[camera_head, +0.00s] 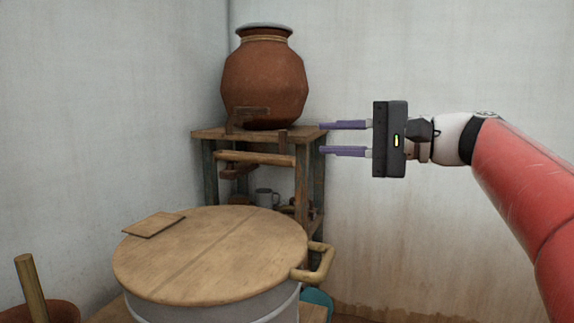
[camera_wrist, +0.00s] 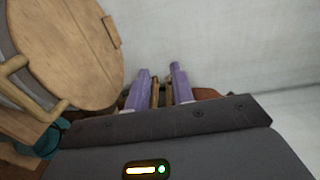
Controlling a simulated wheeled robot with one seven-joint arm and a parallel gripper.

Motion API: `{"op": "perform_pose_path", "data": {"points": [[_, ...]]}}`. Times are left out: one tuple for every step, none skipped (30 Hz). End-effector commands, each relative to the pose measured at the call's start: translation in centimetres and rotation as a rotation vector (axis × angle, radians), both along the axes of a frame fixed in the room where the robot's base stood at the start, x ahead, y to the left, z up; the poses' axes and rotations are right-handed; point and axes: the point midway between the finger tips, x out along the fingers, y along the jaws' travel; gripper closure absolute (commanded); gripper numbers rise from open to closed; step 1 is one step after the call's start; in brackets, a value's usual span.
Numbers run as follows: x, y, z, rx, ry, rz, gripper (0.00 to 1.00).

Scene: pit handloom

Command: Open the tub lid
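The tub (camera_head: 215,311) is a pale round vessel in the lower left of the head view. Its round wooden lid (camera_head: 215,255) lies flat over the top and covers the inside. A small flat wooden piece (camera_head: 154,224) sits at the lid's far left edge. A wooden loop handle (camera_head: 320,263) sticks out at the right side. The lid also shows at the upper left of the wrist view (camera_wrist: 75,50). My gripper (camera_head: 322,138) is open and empty, its purple fingers apart, above and to the right of the lid, touching nothing that I can make out.
A wooden stand (camera_head: 207,133) in the corner behind the tub bears a large clay pot (camera_head: 265,80). A grey mug (camera_head: 266,198) sits on its lower shelf. A clay vessel with a wooden stick (camera_head: 30,285) stands at lower left. Open space lies before the right wall.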

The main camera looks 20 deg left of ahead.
Motion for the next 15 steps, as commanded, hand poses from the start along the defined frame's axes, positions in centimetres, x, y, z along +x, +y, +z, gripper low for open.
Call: {"op": "perform_pose_path", "data": {"points": [[0.3, -0.2, -0.1, 0.026, -0.006, 0.007, 0.76], [0.4, -0.2, 0.1, 0.038, -0.01, 0.011, 0.76], [0.4, -0.2, 0.3, 0.049, -0.014, 0.014, 0.76], [0.5, -0.1, 0.5, 0.054, -0.015, 0.016, 0.76], [0.5, 0.1, 0.5, 0.057, -0.017, 0.017, 0.76], [0.5, 0.6, 0.6, 0.059, -0.017, 0.018, 0.76], [0.5, 0.9, 0.7, 0.058, -0.017, 0.018, 0.76], [0.5, 1.4, 0.6, 0.058, -0.017, 0.018, 0.76], [0.5, 2.0, 0.6, 0.057, -0.016, 0.019, 0.76], [0.6, 2.6, 0.6, 0.057, -0.016, 0.019, 0.76], [0.6, 3.1, 0.6, 0.056, -0.014, 0.018, 0.76], [0.7, 3.8, 0.6, 0.056, -0.014, 0.019, 0.76], [0.7, 4.2, 0.6, 0.056, -0.014, 0.018, 0.76], [0.7, 4.7, 0.7, 0.056, -0.014, 0.018, 0.76], [0.7, 5.3, 0.7, 0.056, -0.015, 0.018, 0.76]]}}
